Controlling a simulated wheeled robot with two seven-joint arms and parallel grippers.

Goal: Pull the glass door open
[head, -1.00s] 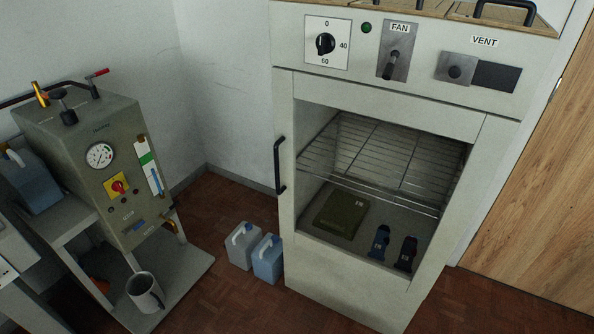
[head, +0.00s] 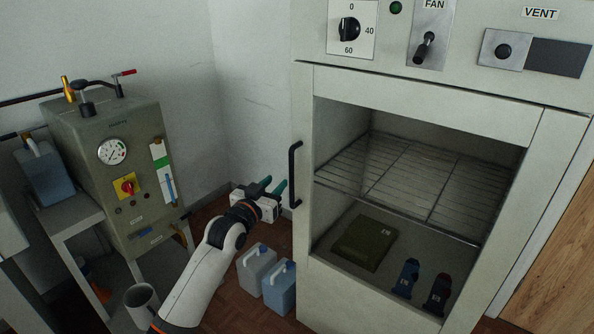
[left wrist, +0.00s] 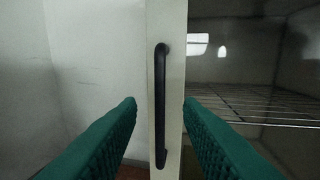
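The glass door (head: 303,130) is on the front of the tall white cabinet and looks shut. Its black vertical bar handle (head: 294,175) is on the door's left edge. My left gripper (head: 274,185) is just left of the handle in the head view, with green fingers pointing towards it. In the left wrist view the handle (left wrist: 160,105) stands upright ahead, between the two open green fingers (left wrist: 160,103) in the picture. The fingers look apart from it and hold nothing. My right gripper is not in view.
Behind the glass are a wire rack (head: 420,180), a dark green packet (head: 365,243) and two small items. Two jugs (head: 279,287) stand on the floor left of the cabinet. A grey-green machine (head: 110,170) with a gauge stands further left.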

